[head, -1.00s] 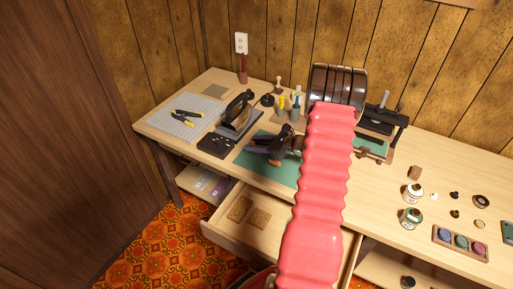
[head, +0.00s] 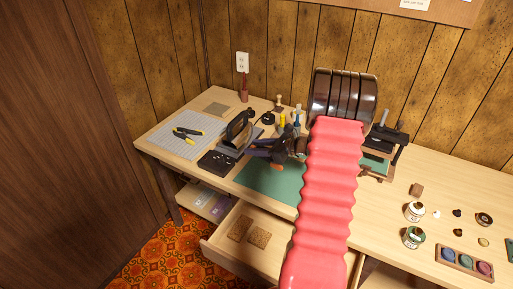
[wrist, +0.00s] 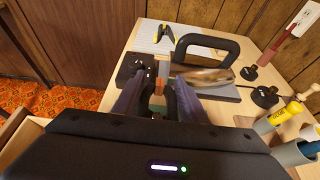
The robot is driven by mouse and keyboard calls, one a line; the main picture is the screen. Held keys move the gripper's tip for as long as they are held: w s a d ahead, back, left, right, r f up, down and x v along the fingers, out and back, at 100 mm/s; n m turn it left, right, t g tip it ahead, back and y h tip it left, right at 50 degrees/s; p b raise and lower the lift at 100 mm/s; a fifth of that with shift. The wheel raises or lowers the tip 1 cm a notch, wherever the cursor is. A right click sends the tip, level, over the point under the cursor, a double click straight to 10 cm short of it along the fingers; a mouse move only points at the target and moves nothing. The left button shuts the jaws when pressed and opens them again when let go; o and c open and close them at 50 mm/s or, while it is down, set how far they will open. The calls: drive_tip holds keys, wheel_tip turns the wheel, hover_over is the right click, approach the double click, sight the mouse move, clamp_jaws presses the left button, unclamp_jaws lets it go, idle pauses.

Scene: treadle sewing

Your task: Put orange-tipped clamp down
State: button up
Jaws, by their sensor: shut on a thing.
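My gripper (head: 264,150) is over the far left part of the green mat (head: 268,188) in the head view. It is shut on the orange-tipped clamp, whose dark body (head: 287,151) and orange tip (head: 278,167) show beside the fingers. In the wrist view my gripper (wrist: 158,100) has the clamp's small orange part (wrist: 159,87) between its two bluish fingers. Much of the clamp is hidden by the fingers and wrist. I cannot tell whether it touches the mat.
An open drawer (head: 222,238) juts out below.

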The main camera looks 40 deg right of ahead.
drive_tip(key=a+f+n+g+y, duration=0.2)
drive_tip(key=a+n+y, duration=0.1)
drive_tip(key=a, duration=1.5)
drive_tip(key=a+f+n+g+y, duration=0.2)
drive_tip(key=a+n+y, duration=0.1)
drive_tip(key=a, duration=1.5)
drive_tip(key=shift+a+f+n+g+y, duration=0.3)
drive_tip(key=shift+a+n, duration=0.1)
drive_tip(key=shift+n, duration=0.1)
drive_tip(key=shift+s, duration=0.15)
